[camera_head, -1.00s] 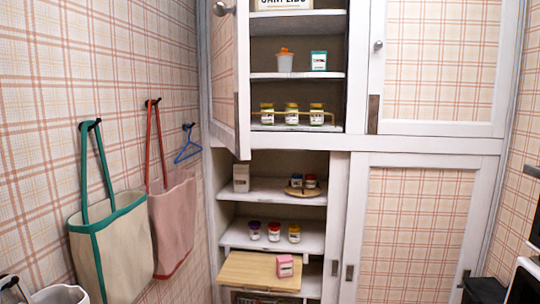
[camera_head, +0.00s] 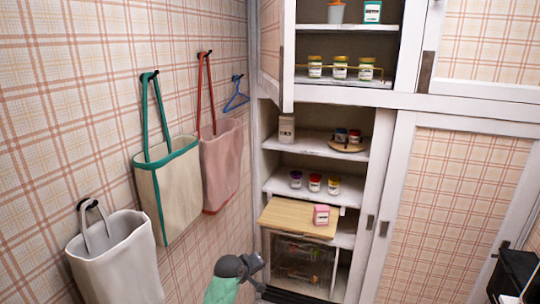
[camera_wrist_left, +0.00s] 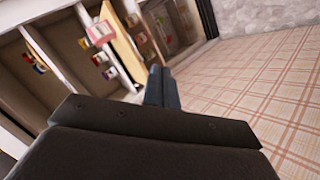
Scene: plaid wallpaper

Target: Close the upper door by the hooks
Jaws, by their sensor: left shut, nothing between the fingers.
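The upper door (camera_head: 270,42) is at the left of the cabinet, with a white frame and a plaid panel. It stands swung open toward the hook wall, and its top is cut off by the picture edge. The hooks (camera_head: 149,74) are dark and on the left wall, carrying bags and a blue hanger (camera_head: 236,94). My left gripper (camera_head: 260,263) is low in front of the cabinet's lower shelves, well below the door and not touching it. Its fingers (camera_wrist_left: 162,88) are shut and empty in the left wrist view.
A cream-and-green bag (camera_head: 168,192), a pink bag (camera_head: 221,165) and a white bag (camera_head: 115,262) hang on the left wall. A wooden board (camera_head: 290,217) with a pink box (camera_head: 321,215) juts out from the lower cabinet. Jars stand on the shelves.

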